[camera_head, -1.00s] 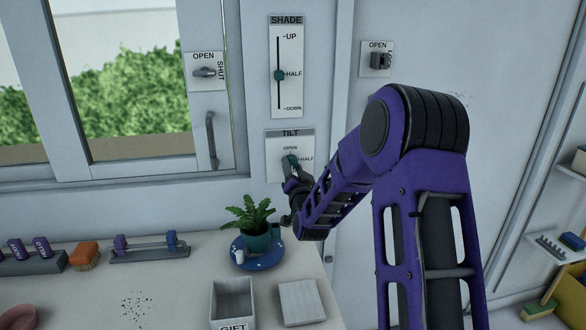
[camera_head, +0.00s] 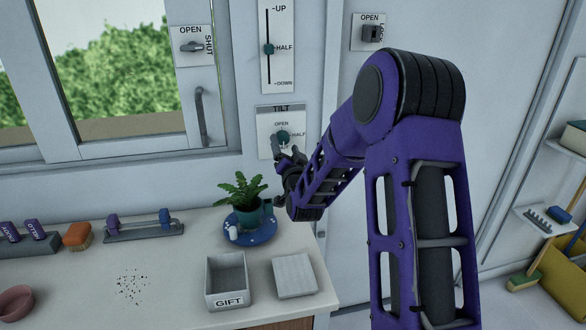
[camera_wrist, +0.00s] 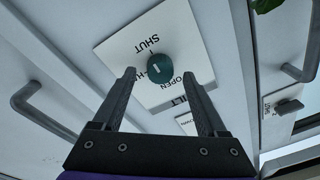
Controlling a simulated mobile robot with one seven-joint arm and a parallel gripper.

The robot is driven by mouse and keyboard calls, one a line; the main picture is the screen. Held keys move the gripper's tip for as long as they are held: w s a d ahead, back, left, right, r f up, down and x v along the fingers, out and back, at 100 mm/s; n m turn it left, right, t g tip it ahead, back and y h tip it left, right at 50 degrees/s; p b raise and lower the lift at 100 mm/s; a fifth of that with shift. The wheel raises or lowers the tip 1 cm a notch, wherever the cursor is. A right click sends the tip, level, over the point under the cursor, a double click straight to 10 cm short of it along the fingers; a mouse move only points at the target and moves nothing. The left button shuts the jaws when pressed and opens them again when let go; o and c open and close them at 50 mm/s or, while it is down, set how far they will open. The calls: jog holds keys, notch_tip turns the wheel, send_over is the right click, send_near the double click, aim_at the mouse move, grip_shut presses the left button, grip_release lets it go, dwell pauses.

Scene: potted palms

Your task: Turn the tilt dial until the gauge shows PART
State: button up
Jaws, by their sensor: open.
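I see no label PART, and I cannot tell exactly where the mark points. My gripper (camera_head: 288,153) is open just in front of the dial's lower part. In the wrist view its two fingers are spread on either side of the knob, which appears beyond the tips and not gripped.
A SHADE slider (camera_head: 269,49) is above the dial, and OPEN/SHUT (camera_head: 192,46) and OPEN/LOCK (camera_head: 371,33) latches are to either side.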

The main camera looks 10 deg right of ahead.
jog(key=s+f, duration=0.1)
jog(key=s, duration=1.4)
jog(key=shift+s+f, duration=0.25)
jog(key=shift+s, duration=0.05)
